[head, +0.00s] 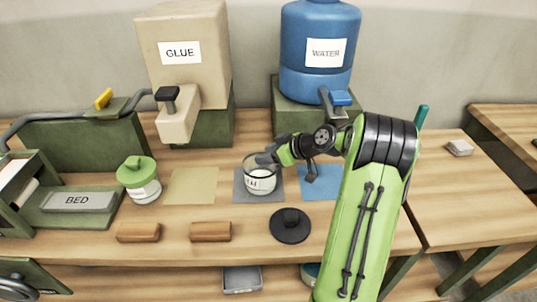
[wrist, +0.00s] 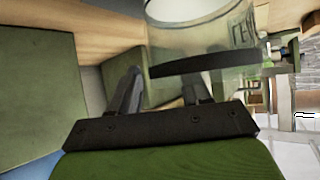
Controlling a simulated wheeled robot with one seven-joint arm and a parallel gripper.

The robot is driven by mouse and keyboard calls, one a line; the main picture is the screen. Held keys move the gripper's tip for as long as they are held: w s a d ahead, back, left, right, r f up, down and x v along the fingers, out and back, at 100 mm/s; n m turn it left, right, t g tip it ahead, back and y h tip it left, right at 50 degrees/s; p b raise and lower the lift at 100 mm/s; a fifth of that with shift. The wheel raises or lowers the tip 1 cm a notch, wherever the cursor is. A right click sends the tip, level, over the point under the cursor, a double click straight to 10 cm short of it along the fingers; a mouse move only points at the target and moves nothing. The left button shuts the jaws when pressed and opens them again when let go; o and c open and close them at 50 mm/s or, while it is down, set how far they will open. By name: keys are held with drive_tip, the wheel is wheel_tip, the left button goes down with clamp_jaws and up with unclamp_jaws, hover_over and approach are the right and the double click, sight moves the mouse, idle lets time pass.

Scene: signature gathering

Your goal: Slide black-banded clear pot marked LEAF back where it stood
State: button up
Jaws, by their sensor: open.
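The clear pot (head: 261,184) has a black band and white contents. It stands upright and open-topped on the grey mat (head: 240,197) in the head view. In the wrist view the pot (wrist: 190,35) shows large, with its black band and part of its marking in sight. My gripper (head: 268,157) is at the pot's upper right side in the head view. Its fingers (wrist: 160,85) are apart in the wrist view, with the pot just beyond the tips. I cannot tell whether a finger touches the pot.
A tan mat (head: 193,186) lies left of the pot and a blue mat (head: 318,188) right. A black lid (head: 290,226) and two wooden blocks (head: 138,232) (head: 210,231) lie in front. A green-lidded jar (head: 140,181) stands left. GLUE (head: 205,60) and WATER (head: 312,75) dispensers stand behind.

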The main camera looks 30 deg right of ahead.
wheel_tip(320, 180, up, 10)
drive_tip(key=p, duration=0.2)
drive_tip(key=shift+f, duration=0.1)
idle(0.3)
drive_tip(key=s+a+r+g+h+p, duration=0.1)
drive_tip(key=s+a+r, duration=0.15)
drive_tip(key=a, duration=0.35)
drive_tip(key=s+a+r+m+g+h+p, duration=0.1)
drive_tip(key=s+a+r, duration=0.15)
drive_tip(key=a, duration=0.25)
drive_tip(key=s+a+r+g+h+p, duration=0.1)
drive_tip(key=s+a, duration=0.3)
drive_tip(key=a, duration=0.2)
drive_tip(key=s+a+m+h, duration=0.1)
drive_tip(key=s+m, duration=0.1)
drive_tip(key=s, duration=0.8)
drive_tip(key=s+a+m+g+p, duration=0.1)
drive_tip(key=s+a+m, duration=0.1)
drive_tip(key=s, duration=0.8)
drive_tip(key=shift+a+f+g+h, duration=0.25)
drive_tip(key=shift+f+g+h, duration=0.05)
drive_tip(key=shift+f+h, duration=0.1)
